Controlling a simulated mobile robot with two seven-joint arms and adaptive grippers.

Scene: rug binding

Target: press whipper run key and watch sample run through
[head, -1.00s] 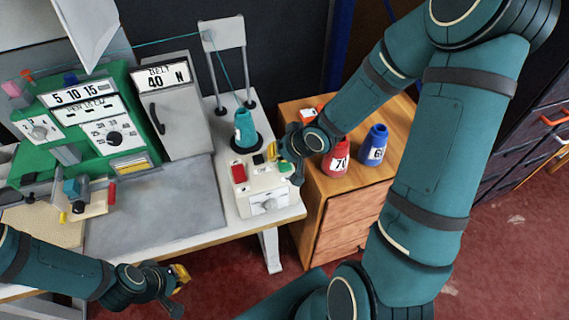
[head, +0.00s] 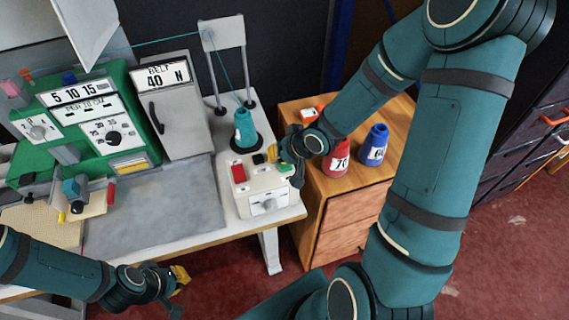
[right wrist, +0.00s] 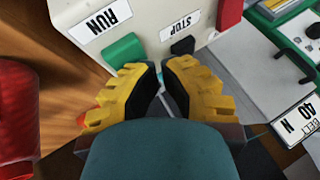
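The control box (head: 255,202) stands at the table's right front corner. In the right wrist view, its green key (right wrist: 125,50) is beside the RUN label (right wrist: 106,18), and its black key (right wrist: 182,46) is beside the STOP label (right wrist: 180,25). My right gripper (right wrist: 161,68) is over the box's edge, fingertips close together with nothing between them, near both keys. Contact with the green key cannot be told. The green machine (head: 128,142) stands at the left, with a small tan piece (head: 95,205) at its front. My left gripper (head: 180,275) hangs before the table; its opening is unclear.
A teal thread cone (head: 243,128) stands behind the control box, its thread running up to a grey stand (head: 222,36). A grey belt cabinet (head: 183,112) is left of it. Red (head: 336,160) and blue (head: 374,145) cones stand on the wooden cabinet (head: 332,202) at right.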

